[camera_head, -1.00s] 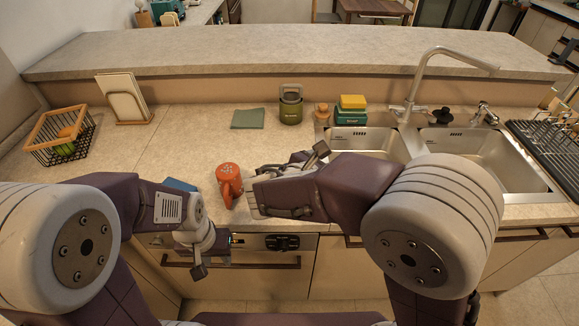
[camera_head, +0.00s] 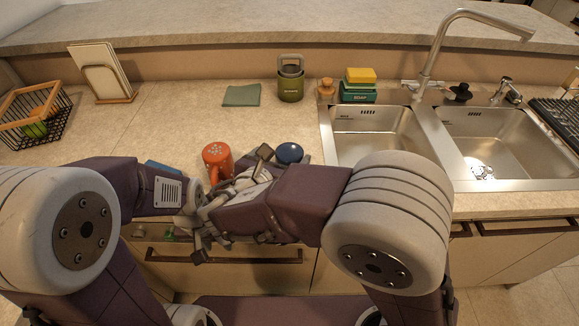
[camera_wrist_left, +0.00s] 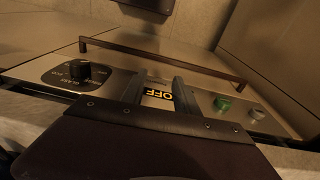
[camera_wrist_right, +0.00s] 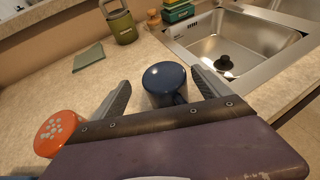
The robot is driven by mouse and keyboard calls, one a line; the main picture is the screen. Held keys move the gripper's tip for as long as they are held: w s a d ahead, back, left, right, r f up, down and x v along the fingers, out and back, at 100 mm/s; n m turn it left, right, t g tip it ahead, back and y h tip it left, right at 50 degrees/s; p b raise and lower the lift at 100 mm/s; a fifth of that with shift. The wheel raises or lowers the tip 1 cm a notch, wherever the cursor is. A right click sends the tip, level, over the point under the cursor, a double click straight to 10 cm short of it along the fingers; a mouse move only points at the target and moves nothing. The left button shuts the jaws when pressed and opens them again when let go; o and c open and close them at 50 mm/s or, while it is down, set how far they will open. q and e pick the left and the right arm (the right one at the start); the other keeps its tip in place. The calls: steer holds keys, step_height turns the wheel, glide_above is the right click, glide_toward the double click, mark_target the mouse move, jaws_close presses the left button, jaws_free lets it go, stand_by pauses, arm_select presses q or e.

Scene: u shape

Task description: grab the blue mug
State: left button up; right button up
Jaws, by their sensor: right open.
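The blue mug (camera_head: 289,153) stands on the counter right of the orange mug, just beyond my right gripper in the head view. In the right wrist view the blue mug (camera_wrist_right: 163,80) sits between the two spread fingers of my right gripper (camera_wrist_right: 160,77), its handle toward the lower right. The right gripper is open and not closed on it; whether a finger touches it I cannot tell. My left gripper (camera_wrist_left: 163,80) points at the appliance front below the counter edge. Its fingers are a small way apart, with an OFF label visible between them.
The orange mug (camera_head: 217,158) stands left of my right gripper, close to it. A green canister (camera_head: 291,84), a green cloth (camera_head: 241,95) and the sink (camera_head: 375,132) lie beyond. A dark drawer handle (camera_wrist_left: 160,60) is near my left gripper.

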mark_target(293, 149)
steer(key=x, duration=0.5)
steer(key=shift+w+d+b, duration=0.1)
steer(key=shift+d+b, duration=0.3)
steer(key=c, duration=1.8)
step_height(293, 149, up, 4)
steer(key=shift+r+p, duration=0.2)
steer(key=shift+p, duration=0.6)
steer(key=s+d+r+p, duration=0.1)
steer(key=s+d+r, duration=0.5)
steer(key=d, duration=0.4)
steer(key=shift+r, duration=0.35)
